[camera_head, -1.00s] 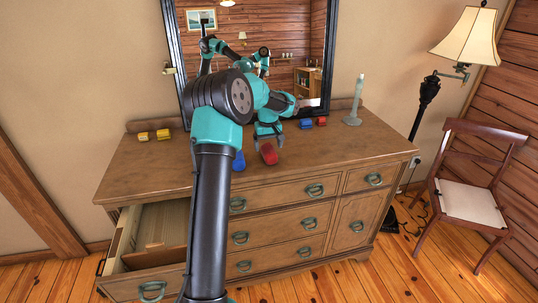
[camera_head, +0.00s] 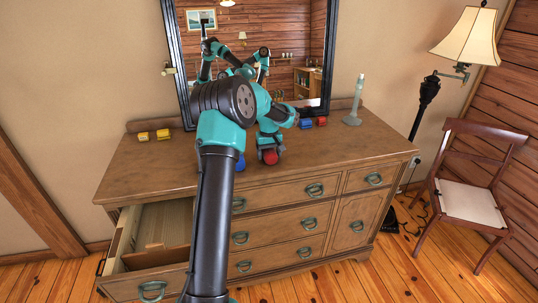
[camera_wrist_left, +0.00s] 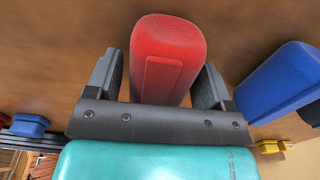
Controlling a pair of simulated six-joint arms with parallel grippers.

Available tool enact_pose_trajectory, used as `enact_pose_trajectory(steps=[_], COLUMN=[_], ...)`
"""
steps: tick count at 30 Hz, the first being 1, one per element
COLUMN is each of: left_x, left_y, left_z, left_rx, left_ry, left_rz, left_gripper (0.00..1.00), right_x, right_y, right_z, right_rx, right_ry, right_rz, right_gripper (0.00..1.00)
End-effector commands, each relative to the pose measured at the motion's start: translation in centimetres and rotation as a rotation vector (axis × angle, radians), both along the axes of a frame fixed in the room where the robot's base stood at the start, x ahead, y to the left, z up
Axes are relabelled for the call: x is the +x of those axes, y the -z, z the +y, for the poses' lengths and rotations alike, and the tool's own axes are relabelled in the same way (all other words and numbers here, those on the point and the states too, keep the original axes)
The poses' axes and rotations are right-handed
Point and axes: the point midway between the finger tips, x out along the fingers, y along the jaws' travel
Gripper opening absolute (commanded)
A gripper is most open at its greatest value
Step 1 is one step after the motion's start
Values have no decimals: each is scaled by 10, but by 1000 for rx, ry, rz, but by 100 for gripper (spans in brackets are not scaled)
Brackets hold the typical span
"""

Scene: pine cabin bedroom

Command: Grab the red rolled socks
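The red rolled socks (camera_head: 270,157) lie on the dresser top near its front edge, partly covered by my left gripper (camera_head: 269,149). In the left wrist view the red socks (camera_wrist_left: 168,55) stand between the two fingers of my left gripper (camera_wrist_left: 165,80). The fingers are open, one on each side of the socks, with a narrow gap at the left finger. Whether the right finger touches them I cannot tell. My right gripper is not in view.
A blue roll (camera_head: 240,161) lies just left of the red socks, partly behind my arm. Smaller blue (camera_head: 306,123), red (camera_head: 321,121) and yellow (camera_head: 163,134) items and a candlestick (camera_head: 354,112) stand farther back. The upper left drawer (camera_head: 150,255) is open.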

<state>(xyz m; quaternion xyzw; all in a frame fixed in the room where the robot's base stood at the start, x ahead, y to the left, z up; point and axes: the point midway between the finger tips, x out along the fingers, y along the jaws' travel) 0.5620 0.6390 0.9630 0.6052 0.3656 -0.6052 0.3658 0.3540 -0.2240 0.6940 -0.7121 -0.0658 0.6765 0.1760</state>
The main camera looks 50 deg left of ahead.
Motion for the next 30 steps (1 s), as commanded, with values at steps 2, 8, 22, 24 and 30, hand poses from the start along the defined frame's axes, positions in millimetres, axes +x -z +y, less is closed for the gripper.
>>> enact_pose_trajectory(steps=[2,8,22,24,30], left_x=[0,0,0,0,0], left_y=[0,0,-3,-6,-23], left_z=[0,0,0,0,0], left_rx=[0,0,1,0,0], left_ry=[0,0,0,0,0], left_rz=[0,0,0,-1,-1], left_gripper=[67,48,34,34,34], right_x=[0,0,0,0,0], right_y=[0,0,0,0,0], right_z=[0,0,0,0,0], right_rx=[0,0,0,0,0], right_ry=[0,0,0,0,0], right_rz=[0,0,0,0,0], right_gripper=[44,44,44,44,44])
